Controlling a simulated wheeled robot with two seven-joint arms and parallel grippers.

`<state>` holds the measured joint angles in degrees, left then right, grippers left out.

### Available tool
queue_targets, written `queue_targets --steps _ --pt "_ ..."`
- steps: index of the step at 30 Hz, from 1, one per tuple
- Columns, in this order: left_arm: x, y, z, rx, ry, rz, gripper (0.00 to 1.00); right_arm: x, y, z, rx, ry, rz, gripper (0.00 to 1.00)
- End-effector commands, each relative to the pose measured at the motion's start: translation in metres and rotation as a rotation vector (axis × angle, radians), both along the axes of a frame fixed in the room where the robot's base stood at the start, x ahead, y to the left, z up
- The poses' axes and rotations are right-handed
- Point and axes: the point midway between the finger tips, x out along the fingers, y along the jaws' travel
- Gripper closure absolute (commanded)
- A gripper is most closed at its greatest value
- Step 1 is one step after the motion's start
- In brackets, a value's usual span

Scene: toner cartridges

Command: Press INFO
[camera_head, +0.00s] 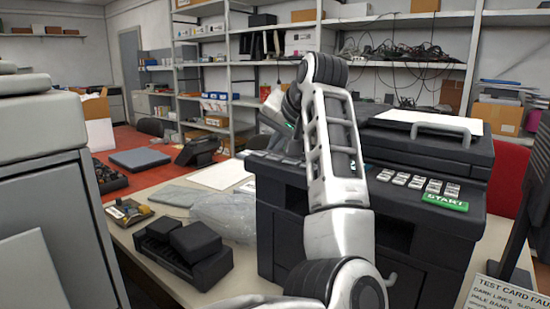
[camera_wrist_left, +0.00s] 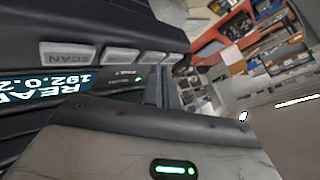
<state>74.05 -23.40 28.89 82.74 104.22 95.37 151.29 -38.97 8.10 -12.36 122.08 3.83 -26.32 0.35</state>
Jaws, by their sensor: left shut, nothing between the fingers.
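The dark printer (camera_head: 420,240) stands on the table in the head view. In the left wrist view, its panel has a row of light grey buttons beside a lit display (camera_wrist_left: 60,88) reading "READY" and part of a number. One button (camera_wrist_left: 75,53) reads SCAN. The labels on the other buttons (camera_wrist_left: 120,55) are too small or oblique to read, so I cannot tell which is INFO. My left gripper (camera_wrist_left: 165,90) is shut and empty, close to the far end of the button row. I cannot tell whether it touches a button. My left arm hides part of the panel in the head view.
A keypad (camera_head: 415,182) and a green START button (camera_head: 446,202) are on the printer's right side. A black tray with cartridges (camera_head: 185,255) and a clear plastic bag (camera_head: 225,215) lie left of the printer. A test card (camera_head: 505,295) is at the lower right.

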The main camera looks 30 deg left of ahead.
Motion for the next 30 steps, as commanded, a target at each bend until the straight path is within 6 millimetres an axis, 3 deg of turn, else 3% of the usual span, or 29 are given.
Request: queue_targets --steps 30 --pt "0.0000 -0.0003 -0.0082 -0.001 0.001 -0.001 1.00 0.0001 -0.0001 -0.0083 0.000 -0.001 0.000 0.49"
